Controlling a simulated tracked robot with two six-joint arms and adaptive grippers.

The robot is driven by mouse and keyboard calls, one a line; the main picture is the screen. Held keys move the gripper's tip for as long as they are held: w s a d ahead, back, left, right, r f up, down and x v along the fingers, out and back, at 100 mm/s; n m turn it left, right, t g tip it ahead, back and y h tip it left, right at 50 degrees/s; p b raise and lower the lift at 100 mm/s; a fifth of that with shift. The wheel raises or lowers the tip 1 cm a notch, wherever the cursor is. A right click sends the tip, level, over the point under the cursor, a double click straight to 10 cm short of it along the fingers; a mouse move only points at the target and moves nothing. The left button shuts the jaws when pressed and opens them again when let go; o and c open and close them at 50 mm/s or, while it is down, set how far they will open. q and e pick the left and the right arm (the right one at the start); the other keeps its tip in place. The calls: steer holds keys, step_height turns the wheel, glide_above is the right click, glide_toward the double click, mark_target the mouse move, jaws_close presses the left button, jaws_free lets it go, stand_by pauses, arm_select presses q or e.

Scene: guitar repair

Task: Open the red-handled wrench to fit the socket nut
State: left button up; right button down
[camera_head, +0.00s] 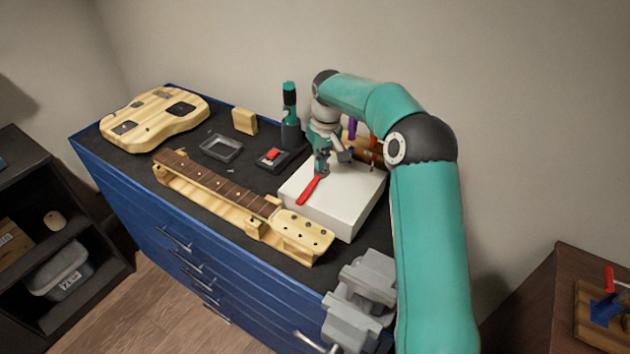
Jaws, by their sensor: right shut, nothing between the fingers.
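The red-handled wrench (308,189) lies on top of the white box (328,207), its red handle pointing to the front left. My right gripper (327,170) is over the white box at the wrench's head end, pointing down. It is shut with nothing between its fingers. The gripper hides the wrench's jaw, so its opening cannot be seen, and I cannot tell whether the gripper touches it. I cannot make out a socket nut. My left gripper is not in view.
A guitar neck (215,187) lies in a wooden cradle left of the box. A guitar body (154,117), a grey tray (221,148) and a green-topped tool (290,105) stand farther back. A grey vise (362,295) sits at the blue cabinet's front right corner.

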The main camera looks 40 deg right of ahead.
arm_select(q)
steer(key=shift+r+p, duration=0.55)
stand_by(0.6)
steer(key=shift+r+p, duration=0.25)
steer(key=shift+p, duration=0.05)
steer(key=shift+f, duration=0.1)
stand_by(0.5)
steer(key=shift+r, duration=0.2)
stand_by(2.5)
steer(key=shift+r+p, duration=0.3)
steer(key=shift+p, duration=0.05)
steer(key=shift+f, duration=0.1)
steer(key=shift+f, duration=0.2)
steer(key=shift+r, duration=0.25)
stand_by(2.4)
